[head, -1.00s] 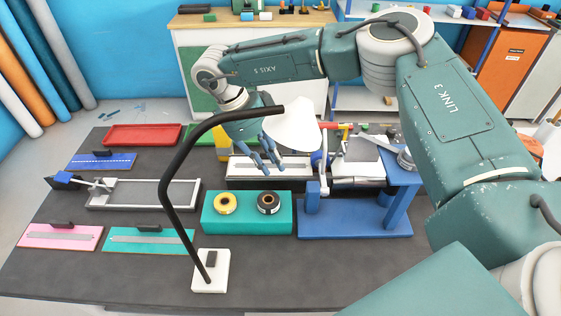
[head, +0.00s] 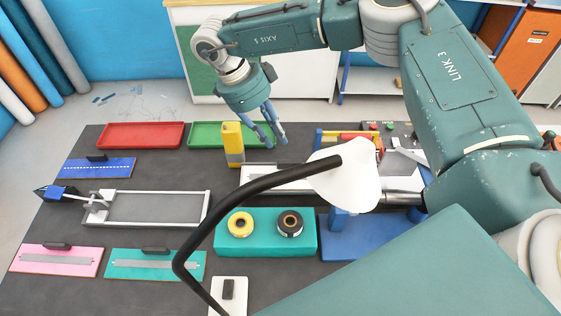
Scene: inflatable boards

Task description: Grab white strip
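A long pale tray-like fixture (head: 258,171) lies behind the teal block, with a light strip-like surface along it. The lamp hides much of it, and I cannot tell for certain that this is the white strip. My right gripper (head: 270,142) hangs with its blue fingers pointing down, just behind and above this fixture and right of a yellow bottle. The fingers look spread, with nothing visible between them. My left gripper is not in view.
A black lamp arm with a white shade (head: 350,182) crosses the front. A teal block (head: 266,248) holds two tape rolls. Red (head: 140,135) and green (head: 205,140) trays lie at the back. Dark mat between items is bare.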

